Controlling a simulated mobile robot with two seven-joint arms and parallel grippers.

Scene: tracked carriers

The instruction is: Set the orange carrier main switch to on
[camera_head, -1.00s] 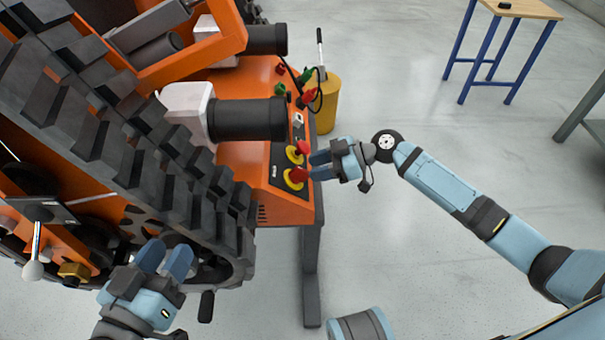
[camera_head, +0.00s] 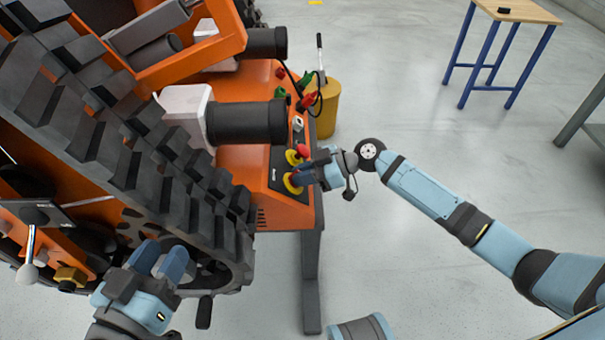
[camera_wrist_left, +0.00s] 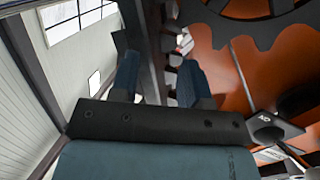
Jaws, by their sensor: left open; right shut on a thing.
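The orange carrier (camera_head: 238,172) fills the left of the head view. Its dark control panel (camera_head: 276,172) carries two red knobs on yellow bases. The upper red knob (camera_head: 303,150) shows. The lower knob's yellow base (camera_head: 290,187) shows, but its red handle is hidden by my right gripper (camera_head: 300,175), which is shut on that lower knob. I cannot read the switch's position. My left gripper (camera_head: 164,258) is open and empty beside the carrier's track; its two fingers also show in the left wrist view (camera_wrist_left: 157,78).
The dark rubber track (camera_head: 160,160) stands close to my left gripper. A black cylinder (camera_head: 245,122) juts out above the panel. A yellow bin (camera_head: 328,110) stands behind. A wooden-topped table (camera_head: 520,10) is at the back right.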

